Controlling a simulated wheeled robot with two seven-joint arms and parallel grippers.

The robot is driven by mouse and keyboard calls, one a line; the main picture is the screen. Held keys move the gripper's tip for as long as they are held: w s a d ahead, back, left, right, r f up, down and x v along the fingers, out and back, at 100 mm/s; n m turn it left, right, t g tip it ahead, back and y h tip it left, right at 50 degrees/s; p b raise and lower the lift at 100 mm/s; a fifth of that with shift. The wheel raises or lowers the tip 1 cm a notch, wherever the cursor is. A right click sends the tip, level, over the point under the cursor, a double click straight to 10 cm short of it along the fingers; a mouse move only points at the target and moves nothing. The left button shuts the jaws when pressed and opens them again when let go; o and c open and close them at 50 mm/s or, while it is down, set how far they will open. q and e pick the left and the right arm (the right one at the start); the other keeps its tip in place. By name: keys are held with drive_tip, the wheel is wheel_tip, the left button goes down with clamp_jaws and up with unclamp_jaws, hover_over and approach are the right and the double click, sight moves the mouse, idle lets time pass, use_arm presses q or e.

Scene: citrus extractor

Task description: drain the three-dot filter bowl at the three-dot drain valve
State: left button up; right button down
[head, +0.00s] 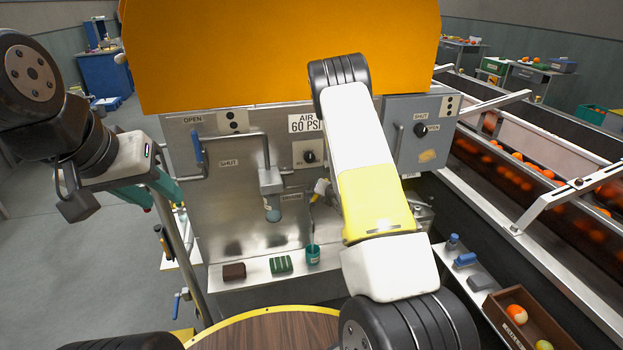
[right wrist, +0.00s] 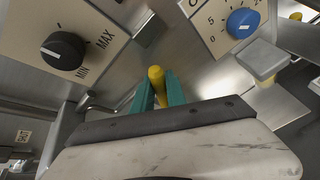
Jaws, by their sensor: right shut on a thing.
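In the head view a filter bowl (head: 272,213) hangs under a grey filter body on the steel panel. A plate with dark dots (head: 232,122) sits above it, too small to count surely.
A teal cup (head: 313,254), a green block (head: 281,264) and a brown block (head: 234,271) stand on the ledge. A blue-handled pipe valve (head: 197,148) is at the panel's left. A conveyor with oranges runs along the right.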

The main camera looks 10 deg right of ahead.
drive_tip(key=c, duration=1.3)
unclamp_jaws()
drive_tip(key=shift+c, duration=0.2)
drive_tip(key=v, duration=0.7)
drive_tip(key=shift+s+r, duration=0.2)
drive_tip(key=shift+s, duration=0.15)
drive_tip(key=shift+r, duration=0.1)
